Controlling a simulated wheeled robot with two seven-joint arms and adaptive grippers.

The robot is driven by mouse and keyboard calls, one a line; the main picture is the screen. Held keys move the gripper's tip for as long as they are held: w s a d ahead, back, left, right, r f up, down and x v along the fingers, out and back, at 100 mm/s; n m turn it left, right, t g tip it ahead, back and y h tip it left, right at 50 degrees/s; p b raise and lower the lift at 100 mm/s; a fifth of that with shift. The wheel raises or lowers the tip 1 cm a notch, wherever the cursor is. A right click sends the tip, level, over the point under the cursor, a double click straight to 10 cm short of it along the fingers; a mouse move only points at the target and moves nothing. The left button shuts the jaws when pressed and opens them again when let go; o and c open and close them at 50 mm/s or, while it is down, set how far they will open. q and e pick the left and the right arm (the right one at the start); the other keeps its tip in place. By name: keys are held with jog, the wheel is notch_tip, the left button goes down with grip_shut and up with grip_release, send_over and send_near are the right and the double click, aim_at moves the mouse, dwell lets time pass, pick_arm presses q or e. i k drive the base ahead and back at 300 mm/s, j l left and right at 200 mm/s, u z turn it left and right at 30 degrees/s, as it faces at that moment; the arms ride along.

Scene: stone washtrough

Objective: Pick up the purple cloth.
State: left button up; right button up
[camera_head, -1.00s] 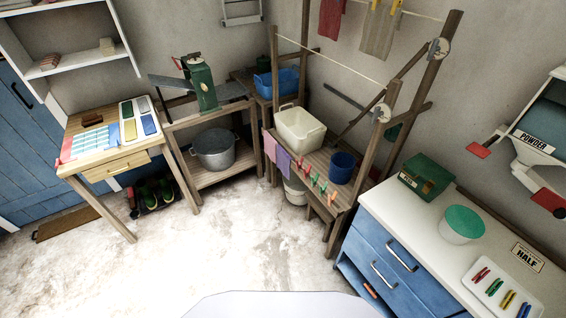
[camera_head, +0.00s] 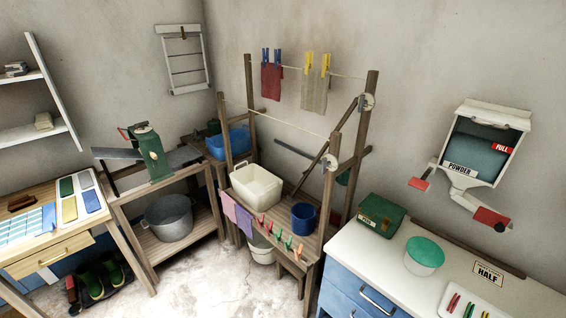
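The purple cloth (camera_head: 245,221) hangs over the front edge of the wooden bench (camera_head: 285,203), below the cream tub. A pinkish cloth (camera_head: 228,207) hangs right beside it on the left, and a row of coloured clothespins (camera_head: 279,239) is clipped along the edge to its right. Neither of my grippers is in view.
On the bench stand a cream tub (camera_head: 256,186) and a blue bucket (camera_head: 303,218). Wooden posts and lines rise around it. A white counter (camera_head: 371,266) stands at right, a mangle stand (camera_head: 141,246) at left. Pale floor (camera_head: 215,280) lies clear in front.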

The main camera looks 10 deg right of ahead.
aim_at(244, 221)
jog(key=i+j+z, duration=0.6)
jog(key=j, duration=0.3)
jog(key=i+j+z, duration=0.2)
jog(key=j, duration=0.15)
jog(key=i+j+z, duration=0.2)
jog(key=j, duration=0.15)
jog(key=j+z, duration=0.2)
jog(key=j, duration=0.2)
